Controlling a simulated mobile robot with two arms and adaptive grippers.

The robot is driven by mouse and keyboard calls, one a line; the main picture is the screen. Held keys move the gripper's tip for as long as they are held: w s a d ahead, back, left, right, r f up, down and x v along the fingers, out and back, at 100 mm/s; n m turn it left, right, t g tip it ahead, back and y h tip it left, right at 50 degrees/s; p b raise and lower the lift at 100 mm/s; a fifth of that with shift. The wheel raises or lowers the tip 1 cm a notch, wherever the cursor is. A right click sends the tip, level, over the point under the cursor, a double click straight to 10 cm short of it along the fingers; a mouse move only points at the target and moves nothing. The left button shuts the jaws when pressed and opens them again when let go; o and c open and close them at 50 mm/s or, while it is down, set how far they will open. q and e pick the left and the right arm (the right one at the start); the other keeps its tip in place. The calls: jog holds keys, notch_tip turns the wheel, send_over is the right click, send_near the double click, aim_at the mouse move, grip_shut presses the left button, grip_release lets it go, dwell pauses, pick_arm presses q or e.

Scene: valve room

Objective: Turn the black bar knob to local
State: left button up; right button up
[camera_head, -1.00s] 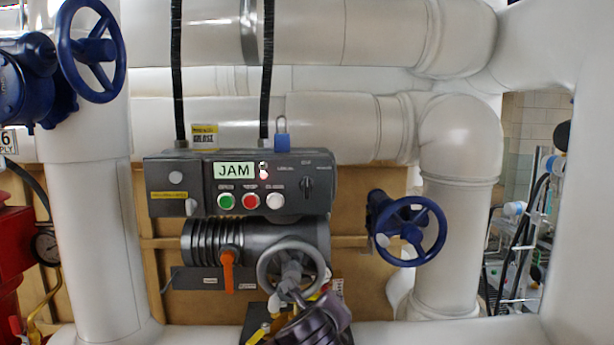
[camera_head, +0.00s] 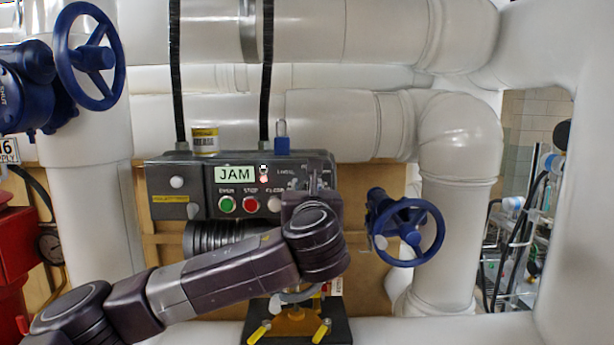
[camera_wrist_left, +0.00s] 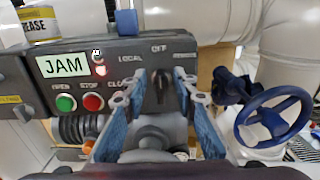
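The black bar knob (camera_wrist_left: 160,86) is on the grey control box (camera_head: 180,160), right of the JAM display. In the left wrist view its bar stands about upright, pointing toward OFF; the LOCAL label is to its left. My left gripper (camera_wrist_left: 161,92) is open, with one blue-grey finger on each side of the knob. I cannot tell whether the fingers touch it. In the head view my left gripper (camera_head: 312,183) is in front of the box's right end and mostly hides the knob. My right gripper is in neither view.
Green (camera_head: 227,204), red (camera_head: 251,203) and white buttons sit left of the knob. A blue padlock (camera_head: 282,138) and a grease can (camera_head: 205,141) are on top of the box. A blue handwheel (camera_head: 408,232) stands to the right. White pipes surround the area.

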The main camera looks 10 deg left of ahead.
pick_arm(q)
jog(key=shift+p+x, duration=0.45)
jog(key=shift+x, duration=0.95)
jog(key=shift+s, duration=0.1)
grip_shut()
